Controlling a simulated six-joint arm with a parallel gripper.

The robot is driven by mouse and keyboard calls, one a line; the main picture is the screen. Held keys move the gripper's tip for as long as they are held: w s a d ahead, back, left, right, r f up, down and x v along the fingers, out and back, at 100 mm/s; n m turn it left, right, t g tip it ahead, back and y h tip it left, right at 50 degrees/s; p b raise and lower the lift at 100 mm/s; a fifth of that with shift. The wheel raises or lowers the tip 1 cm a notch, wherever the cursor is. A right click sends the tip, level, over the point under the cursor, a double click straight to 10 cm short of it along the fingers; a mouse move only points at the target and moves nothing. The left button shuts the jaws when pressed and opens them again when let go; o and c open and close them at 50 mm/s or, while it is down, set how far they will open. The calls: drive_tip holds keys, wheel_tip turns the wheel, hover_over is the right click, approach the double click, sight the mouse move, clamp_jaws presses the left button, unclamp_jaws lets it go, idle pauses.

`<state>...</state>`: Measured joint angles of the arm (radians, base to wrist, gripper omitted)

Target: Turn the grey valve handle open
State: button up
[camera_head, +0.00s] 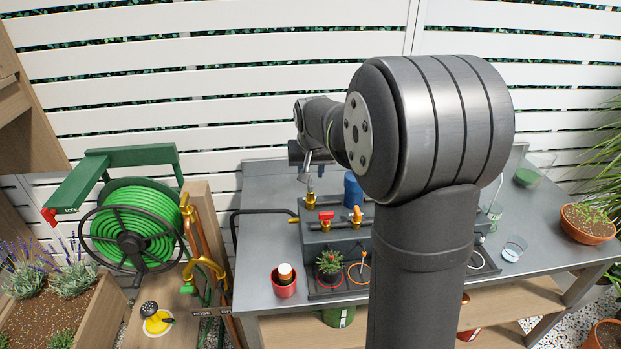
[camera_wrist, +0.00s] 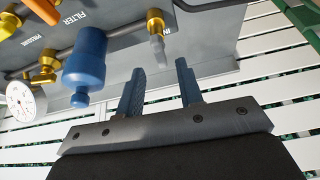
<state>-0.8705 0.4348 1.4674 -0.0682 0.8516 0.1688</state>
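A small grey handle (camera_wrist: 158,48) sits on a brass fitting beside the label IN on the grey panel in the wrist view. I take it for the grey valve handle. My gripper (camera_wrist: 160,66) is open, its two blue fingers apart. The handle lies just past the fingertips, in line with the gap between them, and nothing is held. In the head view my gripper (camera_head: 308,176) is above the brass fitting (camera_head: 310,199) at the panel's back left; the handle is too small to make out there.
A blue filter (camera_wrist: 85,62) and a pressure gauge (camera_wrist: 25,101) are left of the handle in the wrist view. In the head view, red (camera_head: 326,217) and orange (camera_head: 357,214) handles stand close by on the panel. A red pot (camera_head: 284,283) stands in front.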

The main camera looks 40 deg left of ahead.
sight(310, 181)
drive_tip(key=shift+x, duration=2)
clamp_jaws()
drive_tip(key=shift+n, duration=0.4)
unclamp_jaws()
drive_tip(key=shift+r, duration=0.1)
